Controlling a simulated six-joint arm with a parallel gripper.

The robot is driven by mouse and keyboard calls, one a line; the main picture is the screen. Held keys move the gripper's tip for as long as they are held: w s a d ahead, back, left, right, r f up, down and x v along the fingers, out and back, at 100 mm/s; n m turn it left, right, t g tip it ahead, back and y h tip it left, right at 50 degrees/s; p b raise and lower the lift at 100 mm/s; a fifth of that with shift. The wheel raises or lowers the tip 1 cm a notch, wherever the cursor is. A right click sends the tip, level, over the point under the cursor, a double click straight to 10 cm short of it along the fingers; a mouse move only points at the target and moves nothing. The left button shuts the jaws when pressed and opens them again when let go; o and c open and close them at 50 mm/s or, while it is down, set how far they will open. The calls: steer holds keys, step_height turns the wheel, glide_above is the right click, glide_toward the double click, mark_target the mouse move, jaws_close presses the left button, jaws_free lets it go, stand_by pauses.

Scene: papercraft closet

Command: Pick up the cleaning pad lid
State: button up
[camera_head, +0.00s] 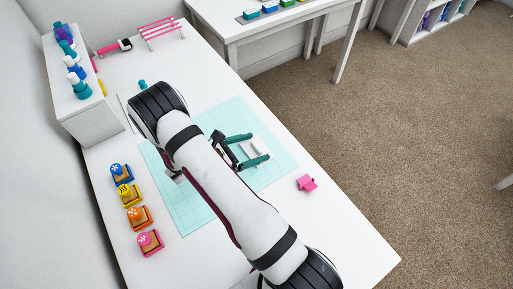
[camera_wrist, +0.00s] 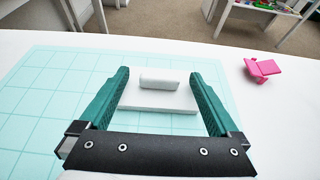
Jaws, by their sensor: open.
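The cleaning pad lid (camera_wrist: 158,101) looks like a flat white slab with a raised white bar (camera_wrist: 159,78) on top. It lies on the light teal grid mat (camera_wrist: 40,88), near its edge, and also shows in the head view (camera_head: 250,150). My gripper (camera_wrist: 159,75) is open, with one teal finger on the left of the lid and one on the right. The fingers appear apart from the raised bar, and nothing is held. The gripper also shows in the head view (camera_head: 259,146). Whether the fingertips touch the slab or mat I cannot tell.
A pink clip-like object (camera_head: 306,183) sits to the right of the mat. Several colored stamps (camera_head: 131,195) stand along the left side. A white shelf with bottles (camera_head: 92,120) and a pink rack (camera_head: 160,31) are at the back.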

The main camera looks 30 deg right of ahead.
steer(key=c, duration=1.4)
steer(key=shift+r, duration=0.1)
